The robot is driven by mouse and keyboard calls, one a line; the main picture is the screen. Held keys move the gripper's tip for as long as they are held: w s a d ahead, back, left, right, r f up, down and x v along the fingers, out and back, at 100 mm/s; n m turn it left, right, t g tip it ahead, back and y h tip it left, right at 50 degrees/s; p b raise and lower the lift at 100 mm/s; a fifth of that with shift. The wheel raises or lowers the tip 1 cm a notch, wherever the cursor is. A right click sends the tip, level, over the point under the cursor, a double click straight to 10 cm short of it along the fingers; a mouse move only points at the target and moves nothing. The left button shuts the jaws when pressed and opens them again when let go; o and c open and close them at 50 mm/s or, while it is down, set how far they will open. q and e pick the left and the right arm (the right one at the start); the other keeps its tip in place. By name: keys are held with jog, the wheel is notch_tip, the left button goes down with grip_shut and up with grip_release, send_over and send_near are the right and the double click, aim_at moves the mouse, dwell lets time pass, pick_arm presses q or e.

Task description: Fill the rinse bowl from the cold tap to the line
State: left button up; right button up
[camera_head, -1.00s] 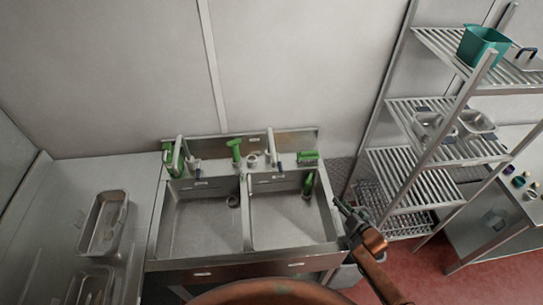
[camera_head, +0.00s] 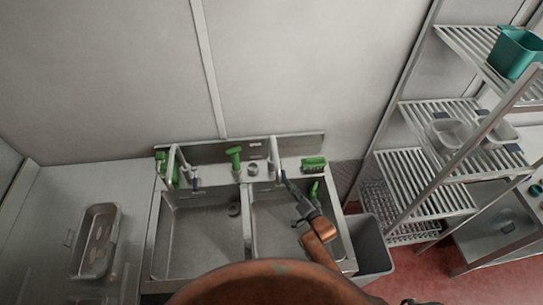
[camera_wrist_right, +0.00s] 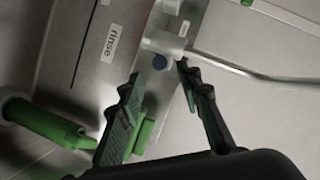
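The steel sink has two basins. The right basin (camera_head: 270,232) is below my right gripper (camera_head: 291,184), which is close to the right tap (camera_head: 273,160) at the back of the sink. In the right wrist view a white label reading "rinse" (camera_wrist_right: 110,42) is on the steel beside the tap. No running water or fill line is visible. My left gripper is not in view.
The left basin (camera_head: 190,240) has its own tap (camera_head: 171,163). A green brush (camera_head: 313,163) and a green bottle (camera_head: 235,158) stand along the back ledge. A grey bin (camera_head: 372,245) and wire shelving (camera_head: 425,180) are on the right. A steel tray (camera_head: 96,240) lies on the left counter.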

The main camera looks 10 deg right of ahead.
aim_at(284, 176)
jog(key=b+x, duration=0.6)
jog(key=shift+w+a+f, duration=0.1)
jog(key=shift+w, duration=0.35)
jog(key=shift+w+a, duration=0.1)
jog(key=c, duration=0.6)
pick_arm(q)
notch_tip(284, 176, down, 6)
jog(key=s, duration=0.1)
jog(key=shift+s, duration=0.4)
pick_arm(e)
grip_shut()
